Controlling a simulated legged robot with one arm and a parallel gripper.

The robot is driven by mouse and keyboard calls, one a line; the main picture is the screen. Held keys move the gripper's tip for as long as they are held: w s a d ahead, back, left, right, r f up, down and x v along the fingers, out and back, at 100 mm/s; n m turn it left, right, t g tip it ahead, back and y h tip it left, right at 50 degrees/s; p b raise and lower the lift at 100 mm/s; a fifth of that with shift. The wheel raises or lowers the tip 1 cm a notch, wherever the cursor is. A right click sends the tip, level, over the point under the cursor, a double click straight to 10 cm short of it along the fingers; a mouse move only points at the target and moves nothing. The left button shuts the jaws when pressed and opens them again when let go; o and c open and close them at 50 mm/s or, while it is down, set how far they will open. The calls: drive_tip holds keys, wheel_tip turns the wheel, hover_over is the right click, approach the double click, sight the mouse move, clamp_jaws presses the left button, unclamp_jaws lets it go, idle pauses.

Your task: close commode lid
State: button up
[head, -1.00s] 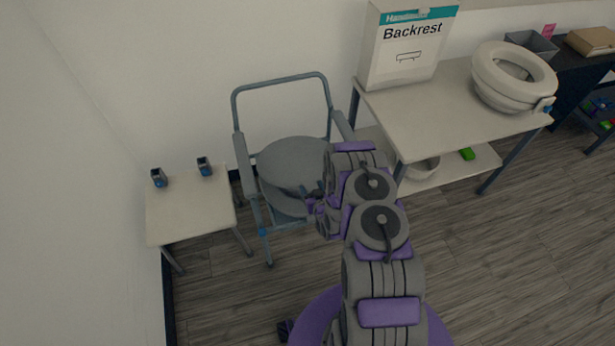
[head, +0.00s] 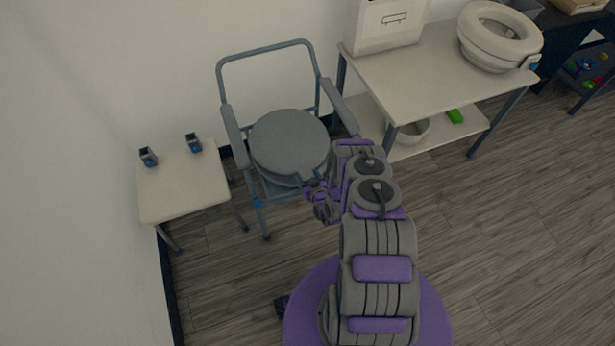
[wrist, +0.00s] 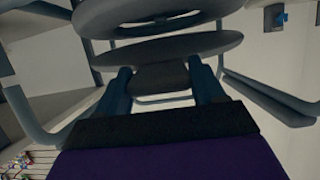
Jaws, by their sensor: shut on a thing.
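The grey commode chair (head: 229,110) stands against the wall, with a tubular back and armrests. Its round grey lid (head: 288,138) lies nearly level over the seat in the head view. My gripper (head: 308,184) is at the lid's front edge, shut on it, partly hidden by my arm. In the wrist view my two fingers (wrist: 160,84) reach to the edge of a grey disc (wrist: 168,50), which I take for the lid. A rounded grey part shows beyond it with a gap between; how far the lid is from the seat is unclear.
A small side table (head: 180,188) with two dark blue-grey items stands left of the chair. A larger table (head: 430,70) at the right holds a white box (head: 385,25) and a raised toilet seat (head: 500,38). A bowl (head: 412,131) sits on its lower shelf. The floor in front is clear.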

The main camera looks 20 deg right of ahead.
drive_tip(key=shift+s+f, duration=0.1)
drive_tip(key=o, duration=1.4)
drive_tip(key=p+v, duration=0.4)
drive_tip(key=v, duration=1.3)
drive_tip(key=shift+r, duration=0.2)
